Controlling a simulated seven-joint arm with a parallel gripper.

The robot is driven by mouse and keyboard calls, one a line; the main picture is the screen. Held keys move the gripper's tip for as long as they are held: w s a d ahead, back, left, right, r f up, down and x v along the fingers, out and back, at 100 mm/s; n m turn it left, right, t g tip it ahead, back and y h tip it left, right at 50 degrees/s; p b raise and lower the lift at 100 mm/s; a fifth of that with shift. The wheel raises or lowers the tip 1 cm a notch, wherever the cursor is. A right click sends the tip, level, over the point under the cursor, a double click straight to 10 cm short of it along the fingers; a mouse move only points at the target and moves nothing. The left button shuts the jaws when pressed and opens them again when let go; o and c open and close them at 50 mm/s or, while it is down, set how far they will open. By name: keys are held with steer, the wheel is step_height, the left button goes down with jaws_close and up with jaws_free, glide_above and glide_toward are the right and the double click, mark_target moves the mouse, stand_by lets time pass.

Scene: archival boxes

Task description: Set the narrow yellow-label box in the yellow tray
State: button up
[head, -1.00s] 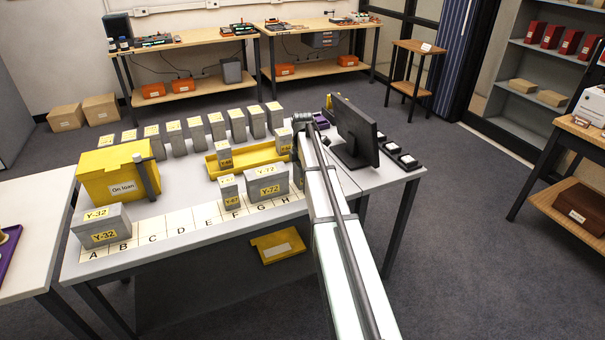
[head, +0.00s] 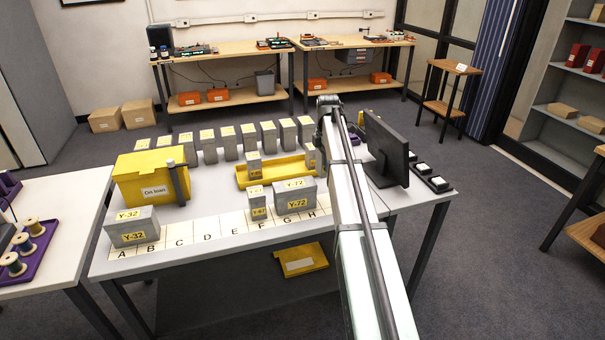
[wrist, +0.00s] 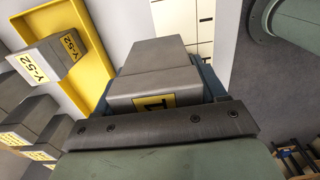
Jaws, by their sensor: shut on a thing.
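The yellow tray (head: 275,182) lies on the white table, and its edge shows in the wrist view (wrist: 58,12). A grey yellow-label box (head: 254,164) stands in it, marked Y-52 in the wrist view (wrist: 48,60). My gripper (head: 325,140) is at the tray's right end, partly hidden by my arm. In the wrist view my gripper (wrist: 165,95) is shut on a grey box (wrist: 155,75) whose yellow label is mostly covered. That box shows at the tray's right end in the head view (head: 310,157); I cannot tell whether it touches the tray.
Narrow Y-67 box (head: 258,204) and wide Y-72 box (head: 294,198) stand in front of the tray. Wide Y-32 box (head: 132,228) and the yellow On loan box (head: 150,184) are left. Several grey boxes (head: 228,146) line the back. A monitor (head: 387,148) stands right.

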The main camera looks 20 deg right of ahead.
steer(key=w+a, duration=0.5)
steer(key=w, duration=0.4)
steer(key=w+a, duration=0.5)
steer(key=w, duration=0.5)
step_height(320, 180, down, 9)
steer(key=shift+s+a+f, duration=0.1)
steer(key=shift+a+f, duration=0.05)
steer(key=shift+f, duration=0.05)
steer(key=shift+f, duration=0.15)
steer(key=o, duration=1.2)
step_height(320, 180, up, 12)
steer(key=shift+r, duration=0.2)
